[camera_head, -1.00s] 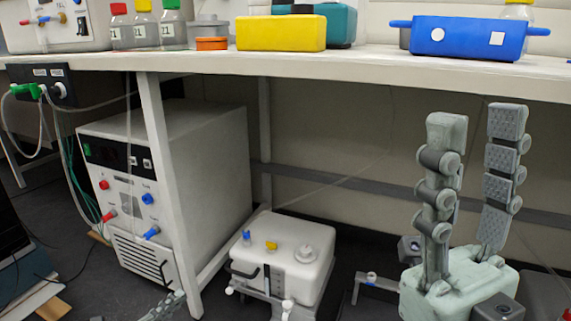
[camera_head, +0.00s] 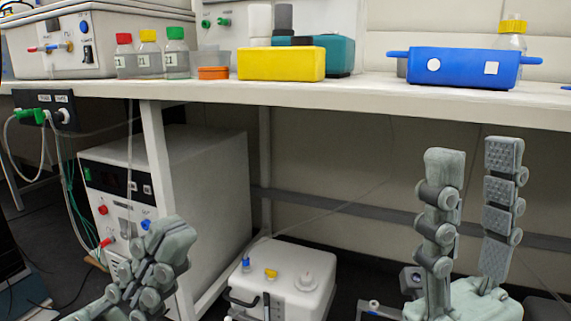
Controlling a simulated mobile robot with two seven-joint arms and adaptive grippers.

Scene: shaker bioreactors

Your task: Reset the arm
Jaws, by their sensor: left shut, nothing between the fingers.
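My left gripper (camera_head: 172,238) is at the lower left, in front of the white floor unit. Its grey-green fingers are close together with nothing visible between them, and they point up and to the right. My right gripper (camera_head: 474,160) is at the lower right, below the bench's front edge. Its two padded fingers point up and stand well apart, with nothing between them. The lower parts of both arms are out of frame.
The white bench (camera_head: 330,92) spans the view. It carries a blue box (camera_head: 462,70), a yellow box (camera_head: 281,64), an orange dish (camera_head: 213,73) and several capped bottles. Under it stand a large white unit (camera_head: 205,190) with cables and a smaller white unit (camera_head: 290,268).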

